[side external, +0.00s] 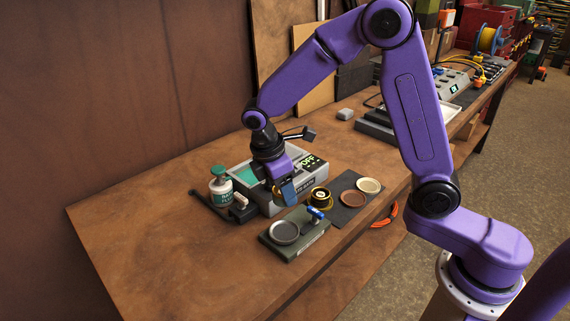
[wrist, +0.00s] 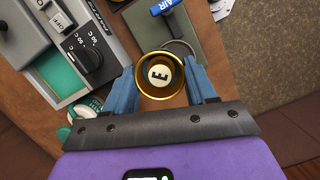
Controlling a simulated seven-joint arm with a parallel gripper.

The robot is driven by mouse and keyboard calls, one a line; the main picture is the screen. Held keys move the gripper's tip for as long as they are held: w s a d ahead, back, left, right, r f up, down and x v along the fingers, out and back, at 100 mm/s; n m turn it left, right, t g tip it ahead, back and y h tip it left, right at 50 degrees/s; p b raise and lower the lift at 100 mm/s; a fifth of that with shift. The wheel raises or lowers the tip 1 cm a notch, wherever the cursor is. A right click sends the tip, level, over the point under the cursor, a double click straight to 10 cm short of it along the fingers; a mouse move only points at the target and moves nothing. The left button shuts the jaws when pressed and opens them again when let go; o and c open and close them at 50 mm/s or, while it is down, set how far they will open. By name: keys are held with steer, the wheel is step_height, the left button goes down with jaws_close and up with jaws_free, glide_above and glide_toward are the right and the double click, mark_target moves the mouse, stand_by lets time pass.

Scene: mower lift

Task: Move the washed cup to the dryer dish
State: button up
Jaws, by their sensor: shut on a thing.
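My gripper (wrist: 165,88) has blue fingers closed on both sides of a gold-rimmed cup (wrist: 146,91) with a pale "E" disc inside. In the side view my gripper (side external: 283,190) holds it above the table at the front of the cleaner; the cup is mostly hidden behind a finger. The dryer dish (side external: 285,232) is a round grey dish on a green base (side external: 304,243) with a blue valve handle, nearer the table's front edge. In the wrist view the dish rim (wrist: 180,43) shows just beyond the cup, beside the blue "AIR" handle (wrist: 163,7). The dish looks empty.
The grey cleaner (side external: 308,185) with a green bath stands behind my gripper. A green-capped bottle (side external: 220,185) is to its left. The table's left side is clear.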

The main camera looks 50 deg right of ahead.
steer(key=shift+m, duration=0.5)
steer(key=shift+s+a+f, duration=0.3)
steer(key=shift+f, duration=0.8)
steer(key=shift+s+a+f, duration=0.25)
steer(key=shift+f, duration=0.9)
steer(key=shift+s+a+f, duration=0.3)
steer(key=shift+f, duration=0.8)
steer(key=shift+f, duration=0.55)
steer(key=o, duration=0.8)
steer(key=shift+c, duration=0.2)
steer(key=shift+r, duration=0.1)
steer(key=v, duration=1)
steer(key=shift+w+r, duration=0.15)
steer(key=shift+r, duration=0.2)
steer(key=shift+a, duration=0.15)
